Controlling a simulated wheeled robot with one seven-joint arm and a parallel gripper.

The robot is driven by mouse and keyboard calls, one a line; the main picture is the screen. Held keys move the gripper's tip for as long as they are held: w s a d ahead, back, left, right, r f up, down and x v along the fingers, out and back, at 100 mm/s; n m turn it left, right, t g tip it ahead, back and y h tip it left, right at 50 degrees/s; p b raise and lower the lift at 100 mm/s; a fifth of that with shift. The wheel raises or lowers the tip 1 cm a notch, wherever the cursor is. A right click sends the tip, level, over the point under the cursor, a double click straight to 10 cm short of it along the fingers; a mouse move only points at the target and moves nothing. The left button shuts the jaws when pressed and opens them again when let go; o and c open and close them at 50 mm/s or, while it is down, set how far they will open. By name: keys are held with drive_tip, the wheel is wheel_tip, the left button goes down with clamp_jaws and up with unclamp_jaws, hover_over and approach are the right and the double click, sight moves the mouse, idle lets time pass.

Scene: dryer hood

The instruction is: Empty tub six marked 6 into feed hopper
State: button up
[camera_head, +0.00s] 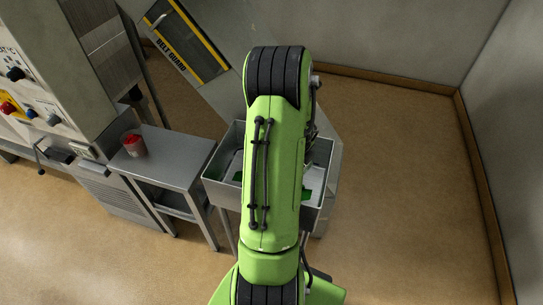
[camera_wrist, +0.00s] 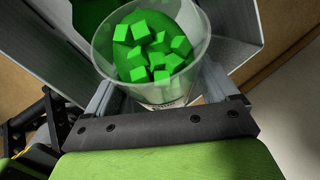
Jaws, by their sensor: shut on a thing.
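In the wrist view a clear tub (camera_wrist: 150,50) with several green cubes inside is between the fingers of my gripper (camera_wrist: 165,95). The gripper is shut on the tub. The tub's mark is not readable here. Beyond the tub are the grey metal walls of the feed hopper (camera_wrist: 235,25), with green material to the upper left. In the head view the feed hopper (camera_head: 222,190) is an open grey metal bin with green material inside. My arm covers its middle and hides the gripper and the held tub.
A small grey side table (camera_head: 180,155) stands left of the hopper, with a red-filled tub (camera_head: 134,146) on it. A control cabinet (camera_head: 45,75) is farther left. A machine panel with a yellow-edged belt guard (camera_head: 188,42) is behind. Open floor lies to the right.

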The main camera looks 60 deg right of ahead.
drive_tip(key=shift+w+r+g+p, duration=0.2)
drive_tip(key=shift+r+g+p, duration=0.4)
drive_tip(key=shift+p, duration=0.8)
drive_tip(key=shift+w+r+g+p, duration=0.3)
drive_tip(key=shift+g+p, duration=0.4)
drive_tip(key=shift+p, duration=0.7)
drive_tip(key=shift+w+d+r+n+g+y, duration=0.15)
drive_tip(key=shift+w+r+n+g+y, duration=0.2)
drive_tip(key=shift+w+g, duration=0.45)
drive_tip(key=shift+w+d+r+n+g+b, duration=0.1)
drive_tip(key=shift+w+r+g, duration=0.3)
drive_tip(key=shift+g, duration=0.35)
drive_tip(key=shift+w+a+r+n+g+b, duration=0.15)
drive_tip(key=shift+w+r+g, duration=0.2)
drive_tip(key=shift+g, duration=0.45)
drive_tip(key=shift+w+d+r+n+g+b, duration=0.15)
drive_tip(key=shift+w+r+g, duration=0.25)
drive_tip(key=shift+g, duration=0.35)
drive_tip(key=shift+c, duration=0.2)
idle(1.1)
